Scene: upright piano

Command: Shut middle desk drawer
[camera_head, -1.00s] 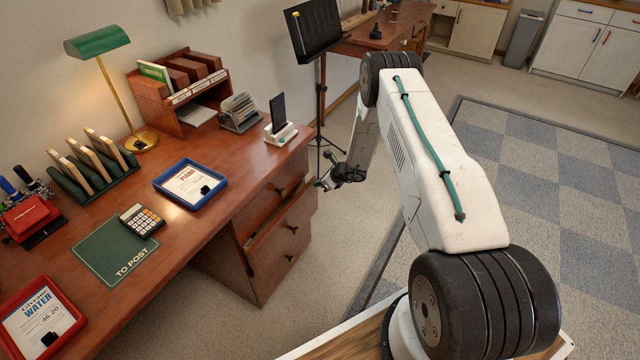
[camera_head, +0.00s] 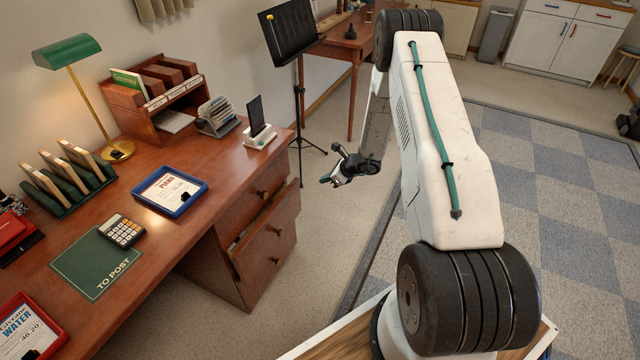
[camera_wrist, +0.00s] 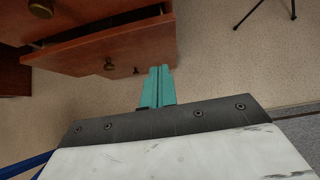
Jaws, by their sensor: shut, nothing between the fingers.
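The wooden desk's middle drawer (camera_head: 262,240) is pulled partly out, with a dark gap along its top edge. Its front and brass knob also show in the wrist view, where the open drawer (camera_wrist: 125,44) juts out at upper left. The top drawer (camera_head: 250,199) above it looks closed. My gripper (camera_head: 327,179) is to the right of the drawer front and apart from it.
A black music stand (camera_head: 298,120) stands behind the desk's far end, its tripod feet on the floor. On the desktop are a blue tray (camera_head: 201,193), a phone stand (camera_head: 259,137), a calculator (camera_head: 122,231) and a lamp (camera_head: 70,55). Carpet beside the drawers is clear.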

